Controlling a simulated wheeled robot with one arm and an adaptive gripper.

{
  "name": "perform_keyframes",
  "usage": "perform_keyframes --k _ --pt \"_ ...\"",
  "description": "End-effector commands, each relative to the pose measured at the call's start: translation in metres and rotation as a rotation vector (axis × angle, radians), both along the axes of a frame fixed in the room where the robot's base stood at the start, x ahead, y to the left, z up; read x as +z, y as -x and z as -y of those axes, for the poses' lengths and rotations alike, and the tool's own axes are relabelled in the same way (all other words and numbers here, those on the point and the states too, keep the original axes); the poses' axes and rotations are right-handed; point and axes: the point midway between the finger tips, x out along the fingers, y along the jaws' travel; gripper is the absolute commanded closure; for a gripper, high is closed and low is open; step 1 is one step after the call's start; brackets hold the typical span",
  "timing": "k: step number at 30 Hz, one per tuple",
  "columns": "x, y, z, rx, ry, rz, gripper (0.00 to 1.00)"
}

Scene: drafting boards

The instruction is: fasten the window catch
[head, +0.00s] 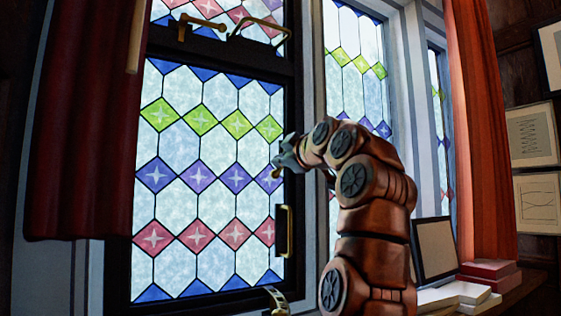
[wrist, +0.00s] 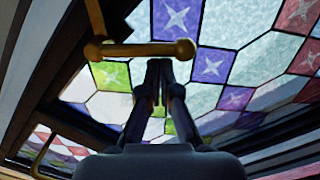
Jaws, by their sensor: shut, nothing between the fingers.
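The window (head: 205,185) has a dark frame and leaded coloured panes. A brass lever with a round end (wrist: 145,49), which looks like the catch, crosses the wrist view just beyond my fingertips. In the head view a small brass knob (head: 276,173) shows at the right edge of the pane, just below my gripper (head: 282,160); the rest of that fitting is hidden. My gripper also shows in the wrist view (wrist: 160,72), with its fingers together and empty. Its tips appear close to the lever; I cannot tell if they touch it.
A brass pull handle (head: 288,232) sits lower on the frame, and a curved brass fitting (head: 276,299) is at the bottom. More brass fittings (head: 200,22) are above. Red curtains (head: 85,120) hang both sides.

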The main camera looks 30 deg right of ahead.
Motion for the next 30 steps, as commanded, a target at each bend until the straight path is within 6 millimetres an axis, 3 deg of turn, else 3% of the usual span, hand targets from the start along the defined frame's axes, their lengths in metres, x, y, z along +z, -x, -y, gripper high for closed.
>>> perform_keyframes --k 17,30 --pt "-0.006 0.001 0.005 -0.001 0.113 -0.001 1.0" --pt "-0.023 0.0 0.024 -0.003 0.461 -0.008 1.0"
